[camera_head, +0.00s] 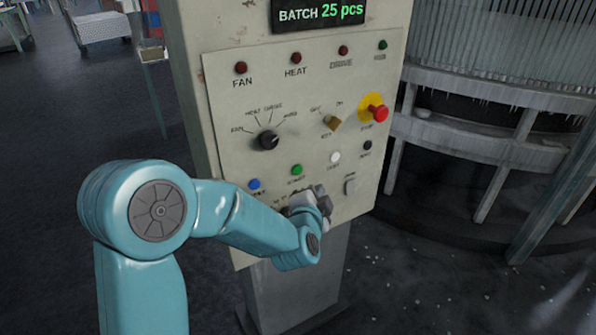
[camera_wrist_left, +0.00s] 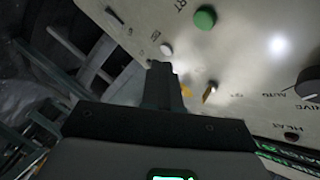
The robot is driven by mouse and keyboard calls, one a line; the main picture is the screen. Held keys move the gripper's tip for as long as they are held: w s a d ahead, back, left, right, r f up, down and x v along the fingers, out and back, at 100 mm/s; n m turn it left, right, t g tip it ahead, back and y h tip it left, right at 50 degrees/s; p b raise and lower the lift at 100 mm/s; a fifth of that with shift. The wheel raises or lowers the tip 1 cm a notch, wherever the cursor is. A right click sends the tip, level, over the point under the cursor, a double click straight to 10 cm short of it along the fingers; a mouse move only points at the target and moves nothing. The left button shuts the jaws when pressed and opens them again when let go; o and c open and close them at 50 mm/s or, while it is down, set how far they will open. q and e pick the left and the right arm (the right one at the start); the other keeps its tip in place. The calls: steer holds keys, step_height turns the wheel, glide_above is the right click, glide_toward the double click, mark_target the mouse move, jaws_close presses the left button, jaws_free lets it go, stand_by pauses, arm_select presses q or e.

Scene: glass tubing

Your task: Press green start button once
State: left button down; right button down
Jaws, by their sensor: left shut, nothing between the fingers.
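The green start button (camera_head: 296,170) is on the lower part of a beige control panel (camera_head: 230,120), above a label only partly legible. It also shows as a green round cap (camera_wrist_left: 205,17) at the top of the left wrist view. My left gripper (camera_head: 316,197) is in front of the panel, just below and to the right of the green button in the head view. In the left wrist view its fingers (camera_wrist_left: 161,78) are together with nothing between them, and the green button stands apart from them. Whether the fingertips touch the panel is unclear. My right gripper is not in view.
Close to the green button are a blue button (camera_head: 254,184), a white button (camera_head: 335,157) and a black selector knob (camera_head: 268,139). A red mushroom button (camera_head: 379,113) on yellow sits at the upper right. Metal machinery (camera_head: 480,130) stands right of the panel.

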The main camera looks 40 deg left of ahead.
arm_select(q)
steer(key=w+a, duration=0.2)
steer(key=a, duration=0.3)
steer(key=shift+w+a+b, duration=0.15)
steer(key=shift+a+b, duration=0.15)
steer(key=shift+a, duration=0.05)
steer(key=shift+a, duration=0.1)
stand_by(1.7)
steer(key=shift+w+a, duration=0.15)
steer(key=shift+a, duration=0.15)
steer(key=shift+w+a, duration=0.15)
steer(key=shift+a, duration=0.2)
stand_by(0.6)
stand_by(0.4)
steer(key=shift+s+d, duration=0.35)
steer(key=shift+d, duration=0.4)
steer(key=shift+s+d, duration=0.3)
steer(key=shift+d, duration=0.45)
steer(key=shift+s+d, duration=0.35)
steer(key=shift+d, duration=0.45)
steer(key=shift+s+d, duration=0.3)
steer(key=shift+d, duration=0.45)
